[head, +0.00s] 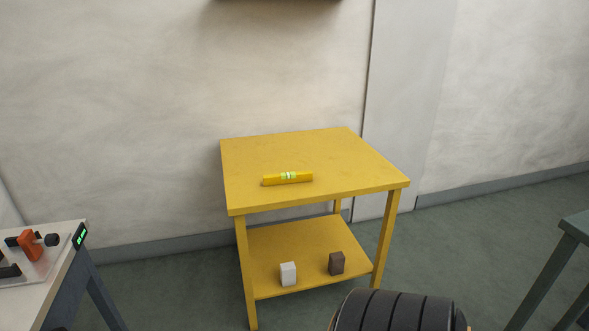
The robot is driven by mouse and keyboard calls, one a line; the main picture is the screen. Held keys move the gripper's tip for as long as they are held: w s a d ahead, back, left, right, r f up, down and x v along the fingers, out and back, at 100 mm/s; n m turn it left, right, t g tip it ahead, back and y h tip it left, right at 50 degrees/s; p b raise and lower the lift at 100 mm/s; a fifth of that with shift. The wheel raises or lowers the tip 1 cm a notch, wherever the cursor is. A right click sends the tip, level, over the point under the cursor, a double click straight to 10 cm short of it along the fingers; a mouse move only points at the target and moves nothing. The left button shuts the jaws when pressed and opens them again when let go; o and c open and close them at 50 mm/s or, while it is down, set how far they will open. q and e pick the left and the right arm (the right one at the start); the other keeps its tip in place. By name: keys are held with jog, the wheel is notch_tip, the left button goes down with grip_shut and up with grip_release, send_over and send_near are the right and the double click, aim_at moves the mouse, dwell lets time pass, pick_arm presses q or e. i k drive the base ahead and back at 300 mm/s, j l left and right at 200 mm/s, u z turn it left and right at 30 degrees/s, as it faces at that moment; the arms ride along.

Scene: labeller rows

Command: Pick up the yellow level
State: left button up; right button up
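The yellow level (300,178) is a short yellow bar with a green and white patch near its middle. It lies flat on the top of a yellow table (255,155), a little in front of the top's middle. Nothing touches it or covers it. Neither of my grippers shows in the head view.
The yellow table has a lower shelf (312,270) with a white block (288,274) and a brown block (336,263). A white-topped table (40,295) with orange and black items stands at left. A dark green table (577,224) is at right. A black ribbed cylinder (395,312) is at bottom.

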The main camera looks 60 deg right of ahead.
aim_at(303, 175)
jog(key=z, duration=1.95)
